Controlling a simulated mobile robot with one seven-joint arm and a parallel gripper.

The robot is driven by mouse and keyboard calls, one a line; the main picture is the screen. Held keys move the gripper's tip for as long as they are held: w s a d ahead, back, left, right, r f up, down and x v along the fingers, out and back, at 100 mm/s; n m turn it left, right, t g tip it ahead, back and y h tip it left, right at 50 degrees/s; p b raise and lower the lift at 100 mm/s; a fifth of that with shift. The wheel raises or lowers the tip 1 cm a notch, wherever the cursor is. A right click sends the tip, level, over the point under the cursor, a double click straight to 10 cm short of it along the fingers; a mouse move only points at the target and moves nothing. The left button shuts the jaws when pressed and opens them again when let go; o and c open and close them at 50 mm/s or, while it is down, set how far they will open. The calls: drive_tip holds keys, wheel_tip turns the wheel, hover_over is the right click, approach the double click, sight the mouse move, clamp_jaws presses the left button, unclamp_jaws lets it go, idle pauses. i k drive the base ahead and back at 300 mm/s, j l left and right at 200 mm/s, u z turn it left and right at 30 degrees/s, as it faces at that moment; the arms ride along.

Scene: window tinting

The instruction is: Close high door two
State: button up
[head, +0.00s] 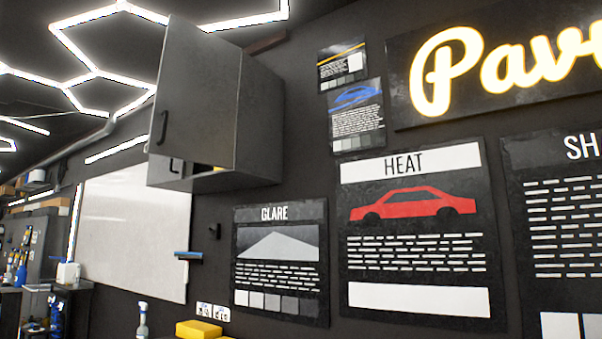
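A dark grey wall cabinet (262,125) hangs high on the black wall, left of centre in the head view. One of its doors (200,95) stands out from the cabinet front, open, with its outer face toward me. It appears hinged at its right edge, and a black handle (162,128) is near its free left edge. I cannot tell from any marking which door is number two. My gripper is not in view.
Something yellow (219,168) shows at the gap under the open door. A whiteboard (130,235) hangs on the wall at left. Posters such as the HEAT poster (420,235) line the wall at right. A spray bottle (142,320) and a yellow item (198,329) are at the bottom edge.

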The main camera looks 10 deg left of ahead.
sight(194, 118)
drive_tip(key=u, duration=1.2)
